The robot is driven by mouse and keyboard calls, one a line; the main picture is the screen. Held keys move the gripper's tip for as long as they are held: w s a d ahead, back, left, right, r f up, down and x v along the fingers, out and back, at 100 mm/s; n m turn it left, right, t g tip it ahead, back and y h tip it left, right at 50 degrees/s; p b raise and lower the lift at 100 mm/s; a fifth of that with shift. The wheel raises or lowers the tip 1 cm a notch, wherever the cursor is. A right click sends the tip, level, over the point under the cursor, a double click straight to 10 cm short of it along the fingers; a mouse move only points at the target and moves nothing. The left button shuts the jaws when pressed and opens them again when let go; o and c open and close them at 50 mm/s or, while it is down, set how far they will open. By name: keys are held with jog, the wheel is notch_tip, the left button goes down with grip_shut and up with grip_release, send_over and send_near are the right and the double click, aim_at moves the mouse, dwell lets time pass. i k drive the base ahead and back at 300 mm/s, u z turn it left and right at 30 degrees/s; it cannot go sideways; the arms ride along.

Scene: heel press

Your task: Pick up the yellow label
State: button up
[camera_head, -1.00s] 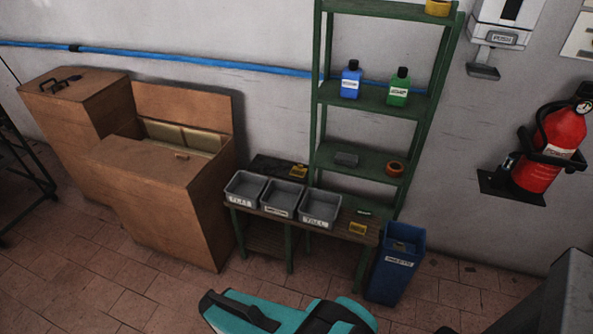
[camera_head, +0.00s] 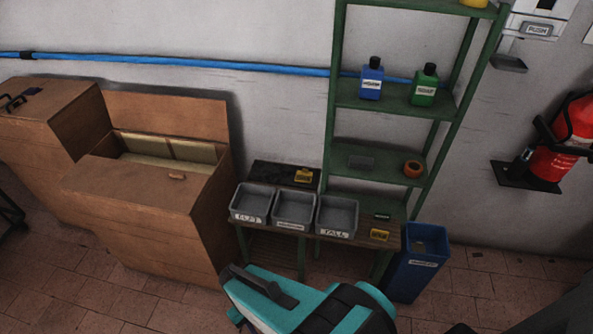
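Two small yellow pieces show on the low bench. One yellow piece (camera_head: 379,235) lies flat near the bench's right front corner and bears dark marks. The other yellow piece (camera_head: 303,175) is at the back, by a dark surface behind the trays, with something dark on it. Both are too small to tell which is a label. My teal and black arm is at the bottom, in front of the bench and apart from both pieces in the picture. My gripper's fingers do not show.
Three grey trays (camera_head: 293,225) with white tags stand along the bench (camera_head: 360,247). A small green piece (camera_head: 382,216) lies behind the right yellow piece. A blue bin (camera_head: 420,275) stands right of the bench. A green shelf (camera_head: 385,188) rises behind. Wooden boxes (camera_head: 150,210) stand left.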

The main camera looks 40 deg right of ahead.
aim_at(305, 176)
jog(key=u, duration=0.05)
jog(key=i, duration=0.95)
jog(key=u, duration=0.4)
